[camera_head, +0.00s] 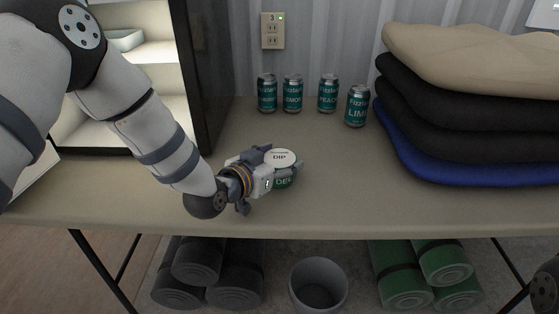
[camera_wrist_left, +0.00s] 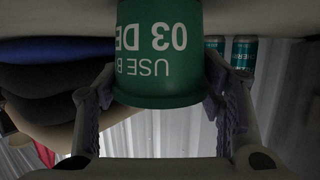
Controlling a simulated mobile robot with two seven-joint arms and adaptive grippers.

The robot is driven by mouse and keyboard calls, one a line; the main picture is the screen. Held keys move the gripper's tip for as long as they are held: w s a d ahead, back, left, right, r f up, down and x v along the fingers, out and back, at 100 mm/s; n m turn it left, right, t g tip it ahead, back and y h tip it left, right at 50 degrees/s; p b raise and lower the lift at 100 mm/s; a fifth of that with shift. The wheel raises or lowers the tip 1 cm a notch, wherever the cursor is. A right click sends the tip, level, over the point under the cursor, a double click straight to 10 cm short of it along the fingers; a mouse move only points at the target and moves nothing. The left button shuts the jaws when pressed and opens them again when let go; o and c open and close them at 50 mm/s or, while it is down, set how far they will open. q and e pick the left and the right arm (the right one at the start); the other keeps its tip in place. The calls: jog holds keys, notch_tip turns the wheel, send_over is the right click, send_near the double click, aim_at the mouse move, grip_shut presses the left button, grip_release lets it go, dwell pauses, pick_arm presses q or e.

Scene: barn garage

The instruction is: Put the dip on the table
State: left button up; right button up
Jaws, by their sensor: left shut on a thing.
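The dip is a small green tub with a white lid marked DIP (camera_head: 281,158). It is at the table's front part, left of centre, in the head view. My left gripper (camera_head: 274,170) is shut around its sides. In the left wrist view the green tub (camera_wrist_left: 158,60) fills the space between the two fingers, and both fingers touch it. The tub is upright, at or just above the beige table (camera_head: 330,190); I cannot tell whether its base touches. My right gripper is not seen; only a dark part of my body shows at the lower right edge.
Several teal cans (camera_head: 328,93) stand at the back. A stack of folded cloths (camera_head: 470,110) fills the right side. An open lit fridge or cabinet (camera_head: 200,60) stands at left. Rolled mats (camera_head: 405,275) and a grey bin (camera_head: 318,285) are below. The table's front middle is clear.

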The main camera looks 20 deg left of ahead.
pick_arm(q)
jog(key=shift+f, duration=0.15)
jog(key=o, duration=1.3)
jog(key=p+v, duration=0.2)
jog(key=v, duration=1)
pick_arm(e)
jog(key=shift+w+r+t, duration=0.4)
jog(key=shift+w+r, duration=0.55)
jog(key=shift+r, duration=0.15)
